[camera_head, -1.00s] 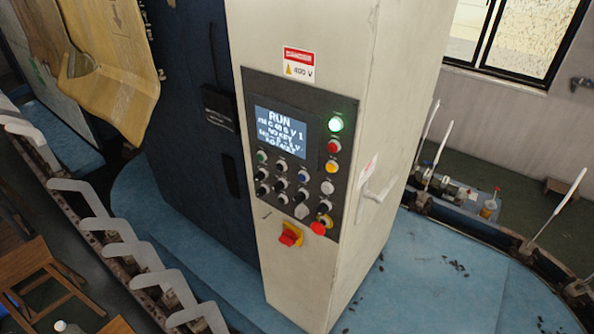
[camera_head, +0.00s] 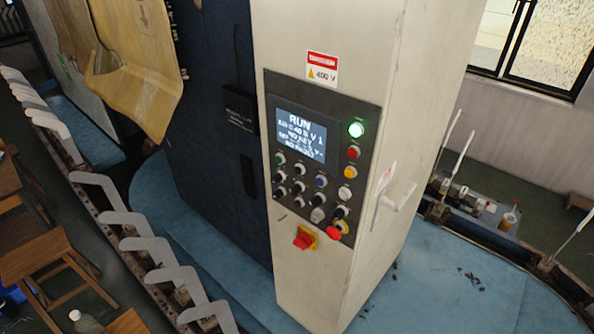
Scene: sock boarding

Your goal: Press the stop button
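The control panel (camera_head: 372,111) is a dark plate on the front of a tall cream cabinet (camera_head: 315,284). Its screen (camera_head: 301,136) reads RUN in the top line; the smaller lines are hard to read. A green lamp or button (camera_head: 356,130) glows at the upper right. A red button (camera_head: 353,153) and a yellow one (camera_head: 350,172) sit below it. A larger red mushroom-shaped button (camera_head: 335,233) with yellow around it is at the lower right. I cannot read the button labels. A red and yellow rotary switch (camera_head: 305,239) sits below the panel. My gripper is not in view.
A row of pale sock forms (camera_head: 145,244) runs along the left, with more at the right. A handle (camera_head: 400,199) sticks out from the cabinet's right side. A wooden stool (camera_head: 38,262) stands at the lower left. The space before the panel looks clear.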

